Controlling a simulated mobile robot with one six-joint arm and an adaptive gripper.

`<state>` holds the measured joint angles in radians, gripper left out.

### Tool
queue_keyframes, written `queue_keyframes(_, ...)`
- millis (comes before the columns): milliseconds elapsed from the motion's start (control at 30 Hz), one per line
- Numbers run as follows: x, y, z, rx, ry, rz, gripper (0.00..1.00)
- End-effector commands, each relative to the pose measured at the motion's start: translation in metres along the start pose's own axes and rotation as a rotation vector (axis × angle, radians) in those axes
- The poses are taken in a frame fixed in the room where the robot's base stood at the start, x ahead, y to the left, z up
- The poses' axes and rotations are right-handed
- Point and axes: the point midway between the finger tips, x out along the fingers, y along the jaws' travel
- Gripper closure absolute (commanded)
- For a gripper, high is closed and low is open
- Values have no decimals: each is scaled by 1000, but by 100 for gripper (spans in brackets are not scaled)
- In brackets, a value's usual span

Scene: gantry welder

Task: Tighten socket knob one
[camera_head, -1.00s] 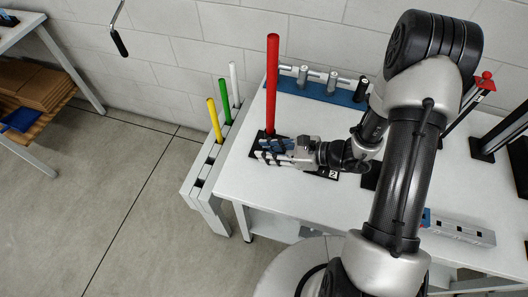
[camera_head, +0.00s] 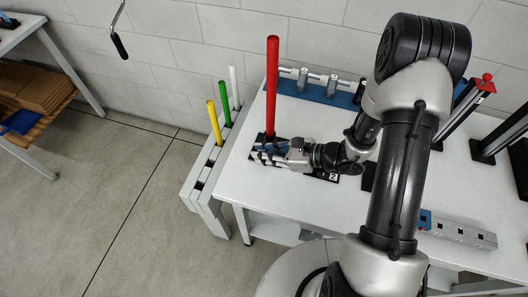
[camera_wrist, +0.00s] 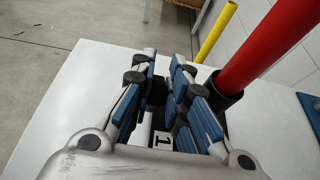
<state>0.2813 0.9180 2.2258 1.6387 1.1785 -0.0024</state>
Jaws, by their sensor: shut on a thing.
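A red rod (camera_head: 272,85) stands upright in a black socket on the white table; the rod (camera_wrist: 262,45) and the socket (camera_wrist: 222,92) also show at right in the wrist view. My gripper (camera_head: 262,152) is low beside the rod's foot, at the black base plate. In the wrist view my gripper's blue-padded fingers (camera_wrist: 164,62) are closed in around a dark knob (camera_wrist: 158,92), which they mostly hide. A white label with "1" (camera_wrist: 163,139) shows below the knob, between the fingers. A label with "2" (camera_head: 334,177) lies right of my gripper.
A grey rack (camera_head: 205,180) left of the table holds yellow, green and white rods. A blue strip with grey cylinders (camera_head: 318,90) runs along the table's back. Black stands and a red-topped post (camera_head: 487,78) are at right. The table front (camera_head: 275,200) is clear.

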Motion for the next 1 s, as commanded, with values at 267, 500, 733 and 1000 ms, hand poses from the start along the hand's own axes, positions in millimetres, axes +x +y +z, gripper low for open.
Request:
queue_keyframes(267, 0, 0, -5, 2, -115, -1, 100)
queue_keyframes(500, -2, 0, -1, 0, -137, 0, 100)
queue_keyframes(733, -2, 0, -1, 0, -137, 0, 77)
queue_keyframes(1000, -2, 0, -1, 0, -137, 0, 77)
